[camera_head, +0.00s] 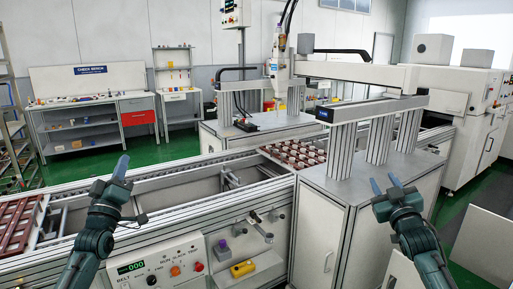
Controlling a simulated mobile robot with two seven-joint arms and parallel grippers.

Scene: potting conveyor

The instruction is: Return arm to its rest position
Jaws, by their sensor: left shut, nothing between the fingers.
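My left gripper (122,168) is raised at the left, in front of the conveyor, with its fingers together and nothing between them. My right gripper (384,183) is raised at the right, in front of the grey cabinet. Its two blue fingertips stand apart and nothing shows between them. Both arms come up from the bottom of the picture and neither gripper visibly touches anything.
The conveyor (180,190) runs across in front of me. A brown tray (22,222) lies at its left end and another tray of parts (296,153) lies further along. A control panel (158,270) with knobs faces me. The grey cabinet (322,225) carries a gantry.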

